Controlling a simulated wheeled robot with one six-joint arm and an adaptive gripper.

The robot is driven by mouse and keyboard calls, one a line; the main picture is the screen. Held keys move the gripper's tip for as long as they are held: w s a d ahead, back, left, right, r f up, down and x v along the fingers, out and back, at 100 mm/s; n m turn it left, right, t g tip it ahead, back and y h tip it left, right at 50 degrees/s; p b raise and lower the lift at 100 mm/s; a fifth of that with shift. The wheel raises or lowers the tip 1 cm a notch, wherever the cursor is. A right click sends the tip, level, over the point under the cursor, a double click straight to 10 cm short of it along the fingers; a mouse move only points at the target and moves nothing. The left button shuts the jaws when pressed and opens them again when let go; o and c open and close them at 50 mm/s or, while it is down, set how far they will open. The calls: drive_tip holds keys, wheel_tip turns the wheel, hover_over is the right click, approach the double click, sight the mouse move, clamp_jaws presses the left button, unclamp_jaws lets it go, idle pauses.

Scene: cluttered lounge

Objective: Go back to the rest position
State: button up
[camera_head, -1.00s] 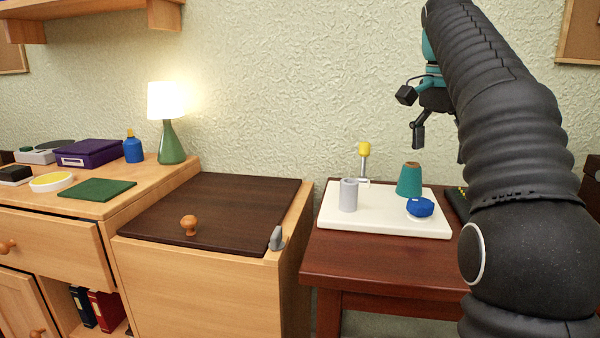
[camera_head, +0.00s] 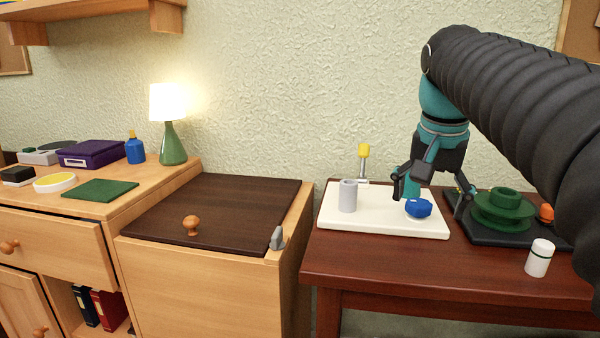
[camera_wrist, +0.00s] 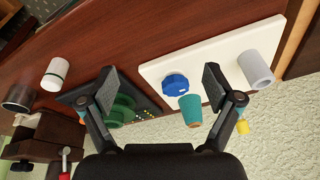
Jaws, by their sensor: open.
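My gripper (camera_head: 432,188) is open and empty, hanging above the right part of the white board on the dark red table. Its two fingers also show spread apart in the wrist view (camera_wrist: 160,92). Between them in the wrist view are a teal tapered cup (camera_wrist: 191,110) and a blue knob-like piece (camera_wrist: 175,84), with nothing gripped. In the head view the blue piece (camera_head: 418,208) stands on the white board (camera_head: 380,225), and the teal cup is mostly hidden behind my gripper.
A white jar (camera_head: 539,258) stands in front. A wooden cabinet (camera_head: 200,290) and lit lamp (camera_head: 172,142) are left.

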drive_tip(key=s+a+f+n+t, duration=0.1)
drive_tip(key=s+a+f+n, duration=0.1)
drive_tip(key=s+f, duration=0.6)
drive_tip(key=s+a+f+n+t+y, duration=0.1)
drive_tip(key=s+a+f+n, duration=0.2)
drive_tip(key=s+f, duration=0.5)
wheel_tip(320, 180, down, 5)
drive_tip(key=shift+r+n+t+p, duration=0.15)
drive_tip(key=shift+n+t+p, duration=0.25)
drive_tip(key=shift+n, duration=0.5)
